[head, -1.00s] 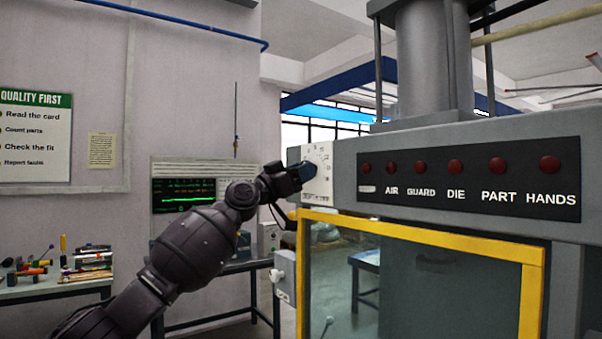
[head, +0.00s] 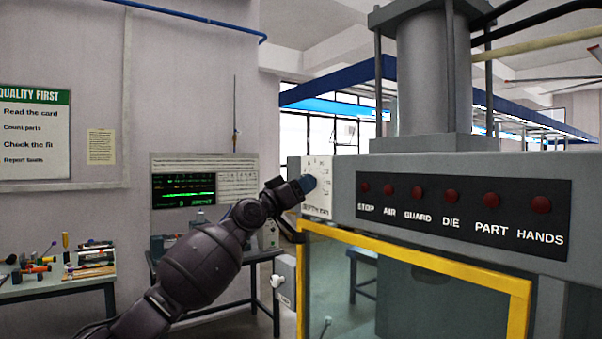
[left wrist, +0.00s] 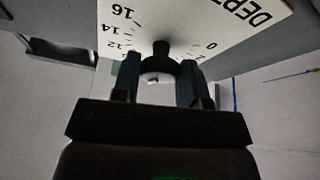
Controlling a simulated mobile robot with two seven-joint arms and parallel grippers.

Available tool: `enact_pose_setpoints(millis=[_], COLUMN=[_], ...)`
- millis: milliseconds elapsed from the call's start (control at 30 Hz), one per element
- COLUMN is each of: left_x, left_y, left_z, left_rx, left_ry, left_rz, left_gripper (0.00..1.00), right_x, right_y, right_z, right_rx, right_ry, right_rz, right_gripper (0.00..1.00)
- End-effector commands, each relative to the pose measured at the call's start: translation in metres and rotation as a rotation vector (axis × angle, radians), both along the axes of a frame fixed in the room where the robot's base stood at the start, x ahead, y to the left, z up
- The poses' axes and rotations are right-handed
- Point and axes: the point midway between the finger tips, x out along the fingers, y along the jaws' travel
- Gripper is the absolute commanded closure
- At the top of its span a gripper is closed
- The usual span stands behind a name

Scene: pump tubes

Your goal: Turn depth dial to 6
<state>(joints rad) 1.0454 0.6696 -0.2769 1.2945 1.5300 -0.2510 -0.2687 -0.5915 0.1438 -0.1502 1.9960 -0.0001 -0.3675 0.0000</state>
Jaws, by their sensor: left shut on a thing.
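The depth dial's white plate (head: 320,207) is on the left end of the grey press, with black numbers and lettering. My left gripper (head: 308,183) is at the plate and covers the dial's knob in the head view. In the left wrist view, the dark round knob (left wrist: 161,66) sits between the two fingers of my left gripper (left wrist: 158,82), which are shut on it. The plate (left wrist: 180,15) there shows 16, 14, 12 and 0. The middle numbers are hidden behind the gripper, and I cannot read the dial's setting. My right gripper is not in view.
A black panel (head: 465,232) with several red lamps is right of the dial. A yellow-framed guard (head: 420,258) stands below it. A bench with a green-trace screen (head: 184,190) is behind my arm. A tool table (head: 55,285) is at far left.

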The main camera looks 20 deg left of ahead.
Motion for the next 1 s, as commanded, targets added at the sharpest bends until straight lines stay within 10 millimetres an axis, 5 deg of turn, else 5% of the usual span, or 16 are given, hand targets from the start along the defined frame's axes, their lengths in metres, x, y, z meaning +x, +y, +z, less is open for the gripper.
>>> enact_pose_setpoints(millis=[333, 1000], left_x=[-0.001, -0.003], left_y=[-0.002, -0.004], left_z=[0.000, 0.002], left_rx=[-0.142, -0.483], left_ry=[0.111, 0.376], left_rz=[-0.001, -0.001], left_gripper=[0.84, 0.84], right_x=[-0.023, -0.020], right_y=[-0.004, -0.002], right_z=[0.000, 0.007], right_rx=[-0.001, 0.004], right_ry=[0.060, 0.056], right_rz=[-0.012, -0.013], right_gripper=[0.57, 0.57])
